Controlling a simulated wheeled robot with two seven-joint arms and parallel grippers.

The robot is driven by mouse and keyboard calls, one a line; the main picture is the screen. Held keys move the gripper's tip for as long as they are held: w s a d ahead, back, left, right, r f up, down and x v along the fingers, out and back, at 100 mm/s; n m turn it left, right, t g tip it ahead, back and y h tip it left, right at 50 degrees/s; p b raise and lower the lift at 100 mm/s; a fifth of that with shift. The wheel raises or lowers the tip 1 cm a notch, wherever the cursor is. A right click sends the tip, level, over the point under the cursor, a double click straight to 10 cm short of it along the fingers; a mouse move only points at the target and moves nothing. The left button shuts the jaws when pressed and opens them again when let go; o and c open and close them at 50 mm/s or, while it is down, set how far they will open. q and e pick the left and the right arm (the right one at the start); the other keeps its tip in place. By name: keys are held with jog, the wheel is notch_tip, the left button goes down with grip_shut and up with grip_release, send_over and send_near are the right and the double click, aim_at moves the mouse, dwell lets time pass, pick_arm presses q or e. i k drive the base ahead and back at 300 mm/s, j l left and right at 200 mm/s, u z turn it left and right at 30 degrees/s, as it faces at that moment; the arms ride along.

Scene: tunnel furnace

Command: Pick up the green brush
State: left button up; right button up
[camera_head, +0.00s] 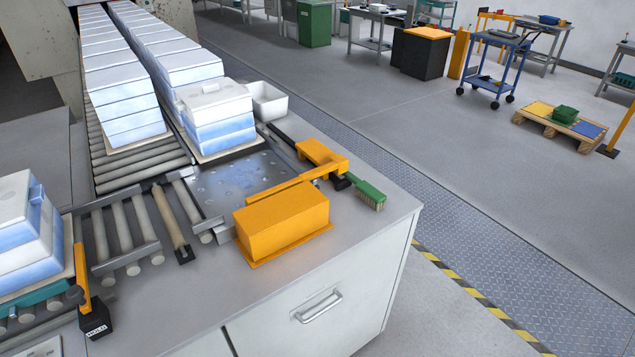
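The green brush (368,192) lies on the grey worktop near its right corner. Its green head has pale bristles facing down toward the front. A black part adjoins its left end, next to an orange bracket (318,158); I cannot tell whether this black part belongs to the brush. Neither of my grippers shows in the head view.
An orange box (281,221) stands in front of the brush to the left. A white bin (268,101) is behind. Roller conveyors (119,228) with white-blue blocks (218,117) fill the left. The worktop's right edge is close to the brush; open floor lies beyond.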

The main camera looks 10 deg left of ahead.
aim_at(376, 200)
jog(key=i+l+u, duration=0.15)
jog(key=u, duration=0.25)
jog(key=i+l+u, duration=0.3)
jog(key=u, duration=0.15)
